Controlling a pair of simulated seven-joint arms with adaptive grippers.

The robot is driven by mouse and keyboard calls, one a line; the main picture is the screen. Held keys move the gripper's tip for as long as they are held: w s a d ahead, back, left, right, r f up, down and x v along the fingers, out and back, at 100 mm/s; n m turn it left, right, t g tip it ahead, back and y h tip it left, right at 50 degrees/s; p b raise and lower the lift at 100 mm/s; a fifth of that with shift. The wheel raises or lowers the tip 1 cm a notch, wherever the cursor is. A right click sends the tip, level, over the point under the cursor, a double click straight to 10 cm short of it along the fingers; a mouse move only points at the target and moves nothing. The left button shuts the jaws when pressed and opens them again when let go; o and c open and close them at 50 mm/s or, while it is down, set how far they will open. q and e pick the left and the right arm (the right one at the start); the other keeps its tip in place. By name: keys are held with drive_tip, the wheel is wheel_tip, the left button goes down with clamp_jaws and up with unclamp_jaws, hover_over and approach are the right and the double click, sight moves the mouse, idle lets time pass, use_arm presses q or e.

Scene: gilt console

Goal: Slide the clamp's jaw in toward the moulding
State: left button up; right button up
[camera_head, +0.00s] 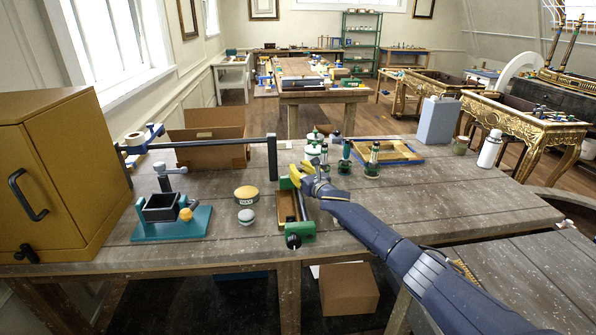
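The clamp (302,231) lies on the near middle of the wooden bench, with a green end block and a black round knob at its near end. Another green part (285,183) shows at its far end, beside my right gripper. A brown strip that looks like the moulding (287,206) lies between the green parts. My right gripper (300,174), with yellow fingertips, is at the clamp's far end. Its fingers partly cover that end, and I cannot tell whether they touch it or how wide they are apart. My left gripper is not in view.
A yellow cabinet (55,175) stands at the left. A teal-based vise (172,222), a yellow-lidded tin (246,193) and a dark bar (215,142) lie left of the clamp. Several green-and-black bottles (372,161) and a wooden frame (388,152) stand behind my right arm.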

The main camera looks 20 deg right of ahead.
drive_tip(key=o, duration=0.4)
drive_tip(key=shift+r, duration=0.25)
drive_tip(key=shift+o, duration=0.3)
drive_tip(key=shift+s+a+f, duration=0.1)
drive_tip(key=shift+s+f, duration=0.05)
drive_tip(key=shift+f, duration=0.1)
drive_tip(key=shift+v, duration=3.65)
drive_tip(key=shift+r, duration=0.1)
